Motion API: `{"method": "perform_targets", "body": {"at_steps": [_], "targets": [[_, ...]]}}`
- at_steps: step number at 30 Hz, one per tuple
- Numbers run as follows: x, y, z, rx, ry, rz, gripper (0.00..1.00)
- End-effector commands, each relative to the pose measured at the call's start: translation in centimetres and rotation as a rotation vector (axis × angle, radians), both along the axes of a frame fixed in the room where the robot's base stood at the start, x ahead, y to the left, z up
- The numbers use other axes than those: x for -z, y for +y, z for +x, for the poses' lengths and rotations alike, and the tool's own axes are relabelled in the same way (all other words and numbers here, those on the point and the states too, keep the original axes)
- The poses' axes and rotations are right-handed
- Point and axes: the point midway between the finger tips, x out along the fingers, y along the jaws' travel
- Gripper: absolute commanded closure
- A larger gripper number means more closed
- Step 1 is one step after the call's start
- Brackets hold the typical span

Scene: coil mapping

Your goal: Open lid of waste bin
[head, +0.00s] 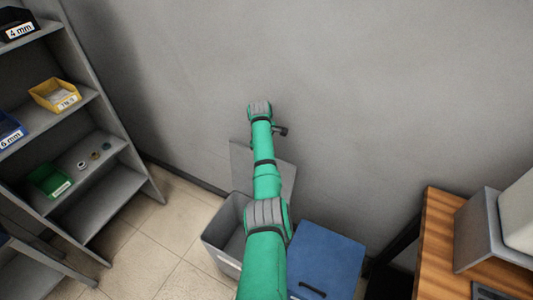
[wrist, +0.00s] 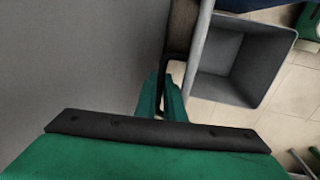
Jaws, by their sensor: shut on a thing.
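The grey waste bin (head: 219,233) stands on the floor by the wall, partly behind my arm. Its grey lid (head: 285,172) is raised steeply near the wall, and the bin's mouth is open. In the wrist view the open bin (wrist: 240,60) shows its empty-looking inside at the right. My gripper (wrist: 162,108) is shut on the dark lid handle (wrist: 178,72), at the lid's edge. The exact grip on the handle is partly hidden by the fingers.
A blue bin (head: 325,255) with its lid closed stands close at the right of the grey bin. A wooden table (head: 445,235) is at the right. A shelf (head: 110,195) with small boxes is at the left. Tiled floor is free between shelf and bin.

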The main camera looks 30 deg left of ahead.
Motion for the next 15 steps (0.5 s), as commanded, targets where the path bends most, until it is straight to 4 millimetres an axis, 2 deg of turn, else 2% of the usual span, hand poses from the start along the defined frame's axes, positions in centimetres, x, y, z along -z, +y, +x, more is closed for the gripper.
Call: {"method": "perform_targets", "body": {"at_steps": [1, 3, 4, 15], "targets": [[0.07, -0.41, 0.85, 0.005, -0.029, -0.002, 1.0], [0.08, -0.4, 0.83, 0.004, -0.028, -0.003, 0.79], [0.1, -0.41, 0.81, 0.004, -0.028, -0.003, 0.72], [0.59, -0.43, 0.53, 0.003, -0.021, -0.007, 0.72]]}}
